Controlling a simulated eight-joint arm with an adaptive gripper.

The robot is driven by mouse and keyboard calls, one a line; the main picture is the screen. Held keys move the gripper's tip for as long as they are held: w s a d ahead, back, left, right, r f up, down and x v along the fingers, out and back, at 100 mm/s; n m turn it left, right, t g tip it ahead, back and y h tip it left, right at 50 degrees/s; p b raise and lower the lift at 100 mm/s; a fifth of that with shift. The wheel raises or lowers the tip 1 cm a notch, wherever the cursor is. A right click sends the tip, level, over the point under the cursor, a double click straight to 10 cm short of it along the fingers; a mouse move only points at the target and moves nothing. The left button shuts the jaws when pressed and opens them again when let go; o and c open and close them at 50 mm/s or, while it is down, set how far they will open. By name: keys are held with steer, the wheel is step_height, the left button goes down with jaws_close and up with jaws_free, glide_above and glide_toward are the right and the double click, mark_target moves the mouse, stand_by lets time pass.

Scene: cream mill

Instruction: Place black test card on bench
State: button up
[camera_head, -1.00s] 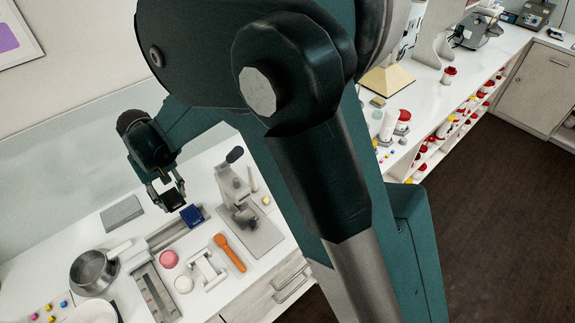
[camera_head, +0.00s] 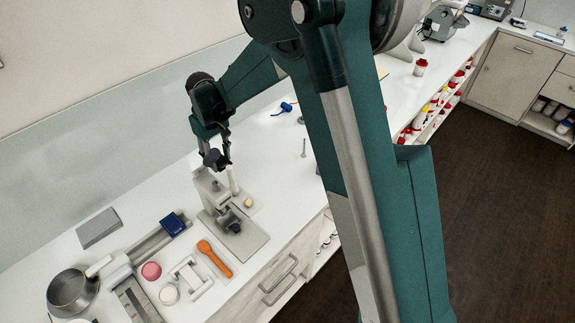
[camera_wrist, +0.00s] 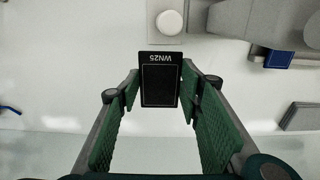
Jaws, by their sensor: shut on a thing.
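The black test card is held between my fingers. In the wrist view the card (camera_wrist: 160,82) shows its dark face, with white "WN25" lettering along its top edge. My gripper (camera_head: 214,150) is shut on it, high over the back of the white bench (camera_head: 120,260). In the wrist view the two green-padded fingers of my gripper (camera_wrist: 160,88) flank the card. The card is in the air, apart from the bench. In the head view it is a small dark patch, partly hidden by the fingers.
A grey press stand (camera_head: 235,235) is just below my gripper. Left of it are an orange spoon (camera_head: 214,258), a blue block (camera_head: 173,224), a grey pad (camera_head: 99,228) and a pan (camera_head: 72,292). Right of the stand, bare bench surrounds a blue item (camera_head: 284,108) and a thin upright pin.

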steer(key=b, duration=0.1)
glide_above(275, 160)
steer(key=shift+f, duration=0.4)
steer(key=shift+f, duration=0.1)
steer(key=shift+f, duration=3.05)
steer(key=shift+f, duration=0.15)
steer(key=shift+f, duration=1.75)
steer(key=shift+f, duration=0.15)
steer(key=o, duration=0.8)
